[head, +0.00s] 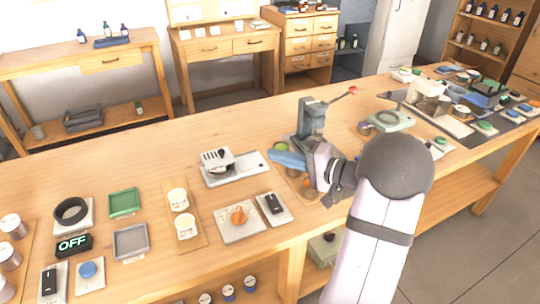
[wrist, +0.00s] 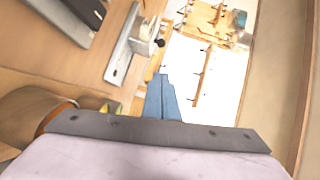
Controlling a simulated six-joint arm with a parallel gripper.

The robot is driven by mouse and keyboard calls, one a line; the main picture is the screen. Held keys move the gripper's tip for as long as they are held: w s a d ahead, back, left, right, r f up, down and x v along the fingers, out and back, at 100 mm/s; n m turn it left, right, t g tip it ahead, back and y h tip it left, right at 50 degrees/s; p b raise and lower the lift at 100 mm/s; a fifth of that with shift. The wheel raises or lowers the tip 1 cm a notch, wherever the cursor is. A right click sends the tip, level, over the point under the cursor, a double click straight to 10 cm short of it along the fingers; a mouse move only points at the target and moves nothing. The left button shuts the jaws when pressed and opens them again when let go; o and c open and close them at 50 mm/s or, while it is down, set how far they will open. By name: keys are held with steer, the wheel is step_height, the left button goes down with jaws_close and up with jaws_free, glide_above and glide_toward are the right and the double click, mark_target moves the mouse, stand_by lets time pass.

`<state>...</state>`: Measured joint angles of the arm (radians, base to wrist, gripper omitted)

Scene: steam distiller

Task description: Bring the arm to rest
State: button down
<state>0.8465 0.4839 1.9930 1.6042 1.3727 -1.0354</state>
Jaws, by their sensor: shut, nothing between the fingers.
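My gripper (head: 280,157) is in the middle of the head view, held above the wooden bench (head: 330,240). Its blue fingers point to the left and are shut with nothing between them. In the wrist view the fingers (wrist: 163,80) lie together, pointing away over the bench. My arm reaches in from the lower right of the head view and hides part of the bench behind it.
A grey lever press (head: 311,118) stands just behind my gripper. A white device on a plate (head: 219,166) is to its left. A tray with an orange item (head: 240,223) and a black switch (head: 274,204) lie nearer. Several items crowd the bench's right end.

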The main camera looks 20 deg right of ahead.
steer(key=shift+s, duration=0.1)
